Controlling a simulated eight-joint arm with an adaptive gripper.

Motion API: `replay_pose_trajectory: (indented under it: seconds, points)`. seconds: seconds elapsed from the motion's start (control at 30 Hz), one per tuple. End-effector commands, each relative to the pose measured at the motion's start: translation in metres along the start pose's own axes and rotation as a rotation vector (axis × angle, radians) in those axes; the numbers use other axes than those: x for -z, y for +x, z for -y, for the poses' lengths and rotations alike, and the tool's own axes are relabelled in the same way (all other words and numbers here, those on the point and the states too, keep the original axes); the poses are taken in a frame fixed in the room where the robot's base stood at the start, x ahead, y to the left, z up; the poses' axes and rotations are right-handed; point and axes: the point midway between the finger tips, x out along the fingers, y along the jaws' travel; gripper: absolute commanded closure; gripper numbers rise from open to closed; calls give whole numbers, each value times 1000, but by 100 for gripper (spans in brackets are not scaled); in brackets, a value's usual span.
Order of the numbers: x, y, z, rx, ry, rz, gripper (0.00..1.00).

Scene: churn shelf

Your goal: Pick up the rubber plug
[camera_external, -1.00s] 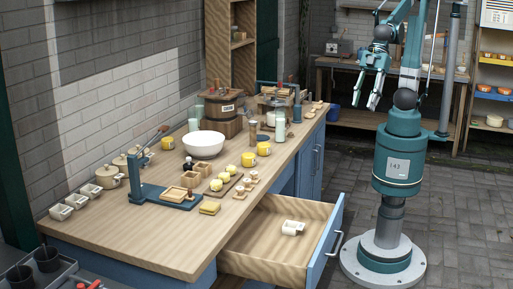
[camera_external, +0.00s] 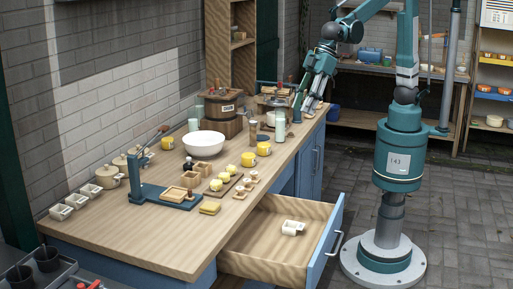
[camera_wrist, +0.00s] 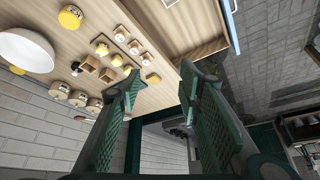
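I cannot pick out the rubber plug with certainty in either view; the small items on the bench are too small to tell apart. My gripper (camera_external: 310,103) is over the far right end of the wooden workbench (camera_external: 150,235) in the external view. In the wrist view my gripper (camera_wrist: 159,80) shows two green ribbed fingers spread apart, with nothing between them. Beyond the fingertips, the wrist view shows the bench top with several small pale items and yellow pieces, apart from the fingers.
A white bowl (camera_external: 203,145), a wooden churn (camera_external: 222,122), yellow mugs (camera_external: 264,148) and a teal press (camera_external: 165,196) stand on the bench. A drawer (camera_external: 262,262) is open at the front with a white item (camera_external: 292,228) inside. Glass jars (camera_external: 280,126) stand close to my gripper.

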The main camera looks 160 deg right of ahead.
Motion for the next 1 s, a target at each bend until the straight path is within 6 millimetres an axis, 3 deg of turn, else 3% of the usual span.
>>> replay_pose_trajectory:
  seconds: [0.1,0.5,1.0]
  points:
    - [23,18,-18,-17,31,6,65]
    - [83,82,-87,-71,132,27,65]
    - [136,170,-189,-136,259,52,65]
